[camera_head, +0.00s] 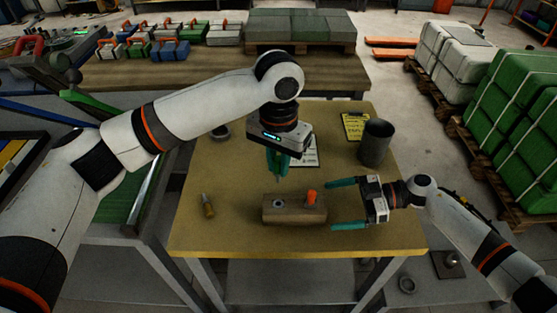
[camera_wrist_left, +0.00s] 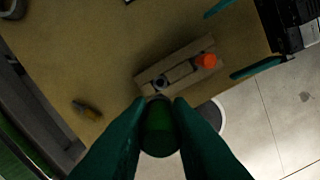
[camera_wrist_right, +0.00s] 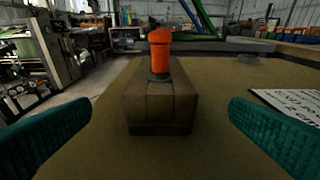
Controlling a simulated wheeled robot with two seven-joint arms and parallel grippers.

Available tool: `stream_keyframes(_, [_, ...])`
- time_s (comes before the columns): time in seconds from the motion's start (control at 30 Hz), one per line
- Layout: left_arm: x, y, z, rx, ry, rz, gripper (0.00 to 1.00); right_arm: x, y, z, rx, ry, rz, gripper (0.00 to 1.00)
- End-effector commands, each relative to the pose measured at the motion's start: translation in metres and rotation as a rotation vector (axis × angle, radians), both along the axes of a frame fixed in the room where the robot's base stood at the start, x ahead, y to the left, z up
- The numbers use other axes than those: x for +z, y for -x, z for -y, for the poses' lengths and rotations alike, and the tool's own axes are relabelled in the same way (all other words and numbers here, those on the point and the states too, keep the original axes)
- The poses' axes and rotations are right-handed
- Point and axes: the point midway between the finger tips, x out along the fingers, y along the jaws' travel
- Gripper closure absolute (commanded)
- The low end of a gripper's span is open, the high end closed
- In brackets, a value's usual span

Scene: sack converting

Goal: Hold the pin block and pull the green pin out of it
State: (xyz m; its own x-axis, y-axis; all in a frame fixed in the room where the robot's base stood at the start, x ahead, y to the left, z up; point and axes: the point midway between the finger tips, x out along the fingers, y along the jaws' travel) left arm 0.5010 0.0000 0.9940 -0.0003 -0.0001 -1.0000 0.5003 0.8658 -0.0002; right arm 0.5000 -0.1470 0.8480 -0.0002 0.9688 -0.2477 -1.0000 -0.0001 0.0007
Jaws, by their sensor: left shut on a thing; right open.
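The pin block (camera_head: 294,216) is a brown block lying on the table, with an orange pin (camera_head: 310,197) upright near its right end. An empty ringed hole (camera_head: 278,203) shows in its top on the left. My left gripper (camera_head: 279,174) is above the block, pointing down. In the left wrist view its fingers are shut on the green pin (camera_wrist_left: 160,132), clear of the block. My right gripper (camera_head: 333,204) is open at the block's right end. In the right wrist view the block (camera_wrist_right: 160,98) stands between the spread fingers, with gaps on both sides.
The table (camera_head: 225,235) also bears a small yellow-handled tool (camera_head: 207,206) at left, a dark cup (camera_head: 375,143) and a clipboard (camera_head: 355,126) at back right. A printed sheet (camera_head: 305,152) lies behind the left gripper. The table's front left is clear.

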Motion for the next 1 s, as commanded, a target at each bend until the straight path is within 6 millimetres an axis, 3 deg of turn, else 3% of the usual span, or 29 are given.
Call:
stream_keyframes(0.6, [0.003,0.000,0.000,0.000,0.000,0.000,1.00,0.008,0.000,0.029,-0.001,0.000,0.001,0.00])
stream_keyframes(1.0, [0.003,0.000,0.000,0.000,0.000,0.000,1.00,0.008,0.000,0.031,0.000,0.000,0.001,0.00])
